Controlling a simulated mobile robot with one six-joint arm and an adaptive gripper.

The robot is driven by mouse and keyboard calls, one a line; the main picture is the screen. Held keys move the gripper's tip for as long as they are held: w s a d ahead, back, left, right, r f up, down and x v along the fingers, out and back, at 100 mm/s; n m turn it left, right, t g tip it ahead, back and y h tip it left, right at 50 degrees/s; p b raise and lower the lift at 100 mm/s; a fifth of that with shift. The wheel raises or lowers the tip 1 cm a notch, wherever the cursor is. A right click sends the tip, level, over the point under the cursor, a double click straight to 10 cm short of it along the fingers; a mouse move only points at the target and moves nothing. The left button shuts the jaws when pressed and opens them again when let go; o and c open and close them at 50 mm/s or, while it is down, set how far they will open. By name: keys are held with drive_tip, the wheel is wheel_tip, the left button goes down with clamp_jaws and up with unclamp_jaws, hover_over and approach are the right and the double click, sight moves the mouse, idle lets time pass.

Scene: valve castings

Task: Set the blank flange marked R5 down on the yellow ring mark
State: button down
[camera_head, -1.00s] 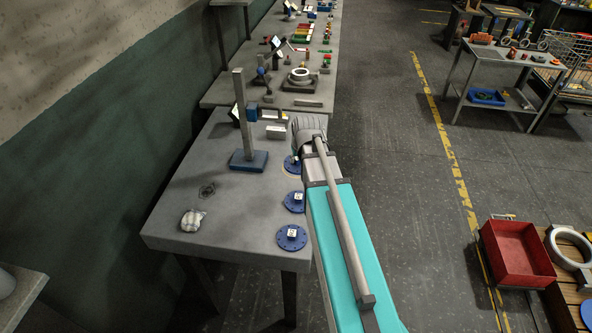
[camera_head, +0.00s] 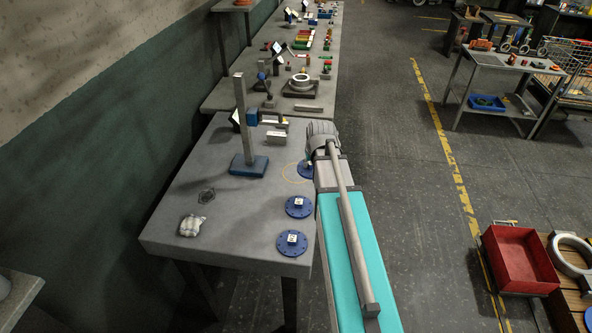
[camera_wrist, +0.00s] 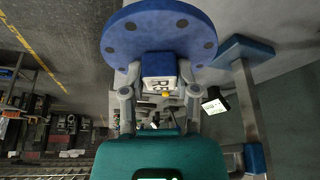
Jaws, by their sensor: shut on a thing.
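The blank flange marked R5 (camera_wrist: 158,32) is a blue disc with bolt holes and a blue block that bears a white R5 label. My gripper (camera_wrist: 158,82) is shut on that block in the wrist view. In the head view the held flange (camera_head: 305,171) shows at the left of my arm's end, partly hidden by it. The thin yellow ring mark (camera_head: 283,171) lies on the grey table; the flange overlaps its right part in the picture. I cannot tell the flange's height above the table.
Two more blue flanges (camera_head: 298,206) (camera_head: 291,242) lie along the table's right edge. A post on a blue base (camera_head: 248,166) stands left of the ring. A white lump (camera_head: 191,225) and a dark hexagonal mark (camera_head: 206,195) are at the front left. The middle front is clear.

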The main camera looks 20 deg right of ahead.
drive_tip(key=b, duration=0.3)
approach(296, 170)
drive_tip(key=f+b, duration=0.1)
drive_tip(key=b, duration=0.3)
drive_tip(key=shift+w+d+b, duration=0.3)
drive_tip(key=shift+w+d, duration=0.05)
drive_tip(key=shift+w, duration=0.05)
drive_tip(key=shift+w+f+b, duration=0.35)
drive_tip(key=shift+w+f+b, duration=0.5)
drive_tip(key=shift+f+b, duration=0.15)
drive_tip(key=shift+f, duration=0.05)
drive_tip(key=shift+s+f+b, duration=0.1)
drive_tip(key=shift+f+b, duration=1.25)
drive_tip(key=shift+c, duration=1.8)
unclamp_jaws()
